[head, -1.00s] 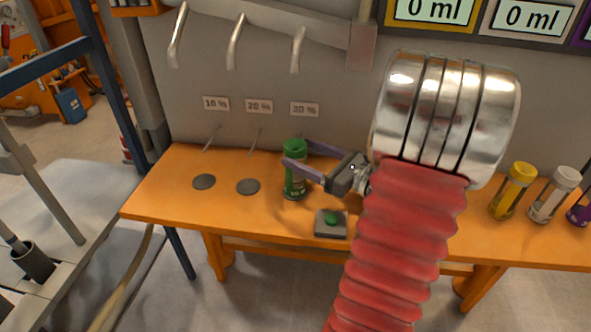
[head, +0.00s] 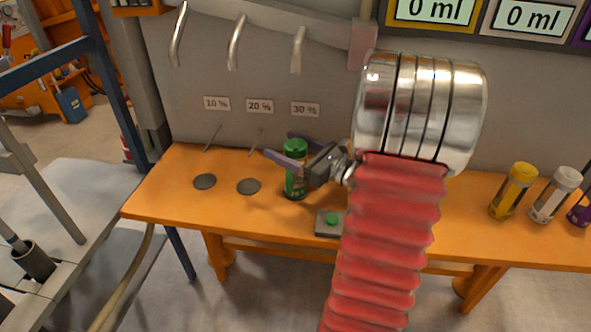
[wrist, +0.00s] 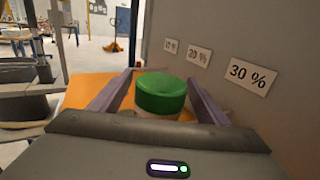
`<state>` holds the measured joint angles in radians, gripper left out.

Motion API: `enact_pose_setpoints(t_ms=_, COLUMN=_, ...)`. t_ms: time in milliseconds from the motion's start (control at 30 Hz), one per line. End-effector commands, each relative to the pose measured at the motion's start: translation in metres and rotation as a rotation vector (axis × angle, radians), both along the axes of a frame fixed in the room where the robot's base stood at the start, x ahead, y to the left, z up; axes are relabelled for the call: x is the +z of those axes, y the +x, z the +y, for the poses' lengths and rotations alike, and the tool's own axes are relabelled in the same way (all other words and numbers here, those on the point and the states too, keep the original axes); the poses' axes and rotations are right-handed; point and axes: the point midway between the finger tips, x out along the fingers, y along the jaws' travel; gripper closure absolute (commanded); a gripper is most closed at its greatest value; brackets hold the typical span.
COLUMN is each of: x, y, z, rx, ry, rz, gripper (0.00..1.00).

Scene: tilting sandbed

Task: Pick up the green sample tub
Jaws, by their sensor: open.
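The green sample tub (head: 294,182) stands upright on the orange bench (head: 160,200), below the 30 % label. In the wrist view its green lid (wrist: 161,92) shows between the two purple fingers, with a gap on each side. My gripper (head: 279,149) is open, with one finger on the near side of the tub and the other behind it. The lower body of the tub is hidden by the gripper in the wrist view.
Dark discs (head: 248,186) lie left of the tub. A grey box with a green button (head: 331,222) sits just in front of it. Yellow (head: 513,190) and white (head: 555,195) tubs stand at right. Metal spouts (head: 298,50) hang from the wall above.

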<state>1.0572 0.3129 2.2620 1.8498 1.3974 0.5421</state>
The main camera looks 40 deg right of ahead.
Motion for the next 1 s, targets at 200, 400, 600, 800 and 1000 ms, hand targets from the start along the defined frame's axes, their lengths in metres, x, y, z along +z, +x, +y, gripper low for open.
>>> enact_pose_setpoints(t_ms=200, x=-0.0002, y=0.0113, z=0.0024, rx=0.0, ry=0.001, rz=0.0, gripper=0.31)
enact_pose_setpoints(t_ms=400, x=0.0, y=0.0107, z=0.002, rx=-0.002, ry=0.0, rz=0.0, gripper=0.31)
enact_pose_setpoints(t_ms=600, x=0.0, y=0.0105, z=0.002, rx=-0.002, ry=0.0, rz=0.0, gripper=0.31)
enact_pose_setpoints(t_ms=800, x=0.0001, y=0.0104, z=0.0019, rx=-0.002, ry=0.0, rz=0.0, gripper=0.39)
enact_pose_setpoints(t_ms=1000, x=0.0001, y=0.0104, z=0.0019, rx=-0.002, ry=0.0, rz=0.0, gripper=0.53)
